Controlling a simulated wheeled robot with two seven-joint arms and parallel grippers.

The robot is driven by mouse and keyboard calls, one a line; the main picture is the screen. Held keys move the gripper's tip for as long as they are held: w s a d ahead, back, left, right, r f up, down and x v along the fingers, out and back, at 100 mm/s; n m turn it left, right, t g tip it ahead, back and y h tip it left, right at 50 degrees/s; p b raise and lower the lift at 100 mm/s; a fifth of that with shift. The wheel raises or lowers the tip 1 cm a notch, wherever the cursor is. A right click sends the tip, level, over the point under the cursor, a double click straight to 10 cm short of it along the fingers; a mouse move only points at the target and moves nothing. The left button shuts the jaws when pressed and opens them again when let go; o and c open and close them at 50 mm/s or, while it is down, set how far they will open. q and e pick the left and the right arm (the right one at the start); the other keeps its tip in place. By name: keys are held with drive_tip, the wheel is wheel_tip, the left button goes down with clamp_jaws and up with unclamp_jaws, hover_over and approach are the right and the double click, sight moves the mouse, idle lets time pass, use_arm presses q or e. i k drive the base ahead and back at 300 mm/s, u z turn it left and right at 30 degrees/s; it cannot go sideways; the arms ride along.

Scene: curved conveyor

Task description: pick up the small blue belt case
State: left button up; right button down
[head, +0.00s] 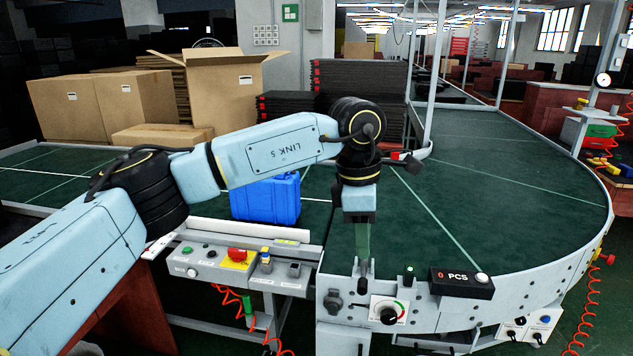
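A small blue case (266,203) stands on the green conveyor belt, left of the picture's middle. My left arm passes across in front of its upper part and hides some of it. My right gripper is not in view.
The green curved belt (520,190) is clear on the right. A control box (240,262) with a red button stands in front of the case. A counter box (461,283) and a dial sit on the near rim. Cardboard boxes (215,95) and black stacked trays (355,85) stand behind the belt.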

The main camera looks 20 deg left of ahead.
sight(276, 200)
drive_tip(key=i, duration=0.6)
drive_tip(key=u, duration=2)
drive_tip(key=i, duration=1.55)
drive_tip(key=u, duration=1.5)
drive_tip(key=i, duration=0.15)
drive_tip(key=z, duration=2.25)
drive_tip(key=i, duration=0.55)
drive_tip(key=z, duration=1.25)
